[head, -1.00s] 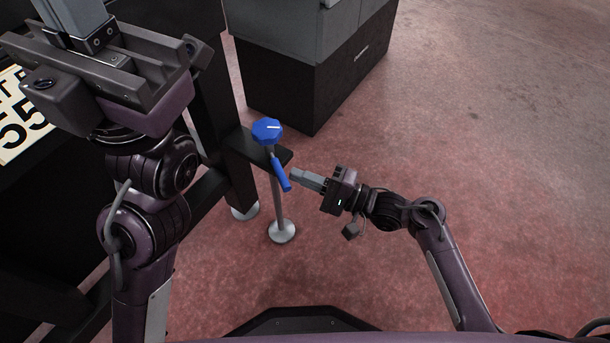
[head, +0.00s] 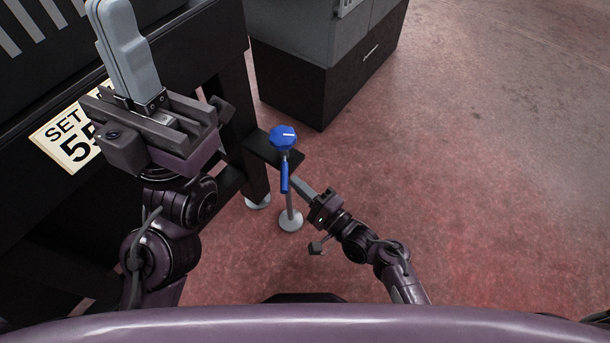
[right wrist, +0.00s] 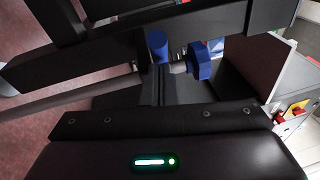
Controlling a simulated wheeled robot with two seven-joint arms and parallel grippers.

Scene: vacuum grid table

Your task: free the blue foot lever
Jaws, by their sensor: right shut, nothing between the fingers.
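The blue foot lever (head: 284,177) hangs nearly straight down beneath a blue faceted knob (head: 283,137), beside the black bracket (head: 262,147) at the table leg. My right gripper (head: 294,182) is shut and empty; its fingertips are close to the lever's right side in the head view. I cannot tell if they touch it. In the right wrist view the blue lever end (right wrist: 157,45) and the knob (right wrist: 199,62) show just past my fingers. My left gripper (head: 115,15) points up at the upper left, away from the lever, its fingers together with no gap seen.
A metal post with a round foot (head: 291,221) stands under the lever. The black table frame (head: 225,125) and a SET sign (head: 70,135) are on the left. A grey and black cabinet (head: 320,80) stands behind. The red floor (head: 480,170) at right is clear.

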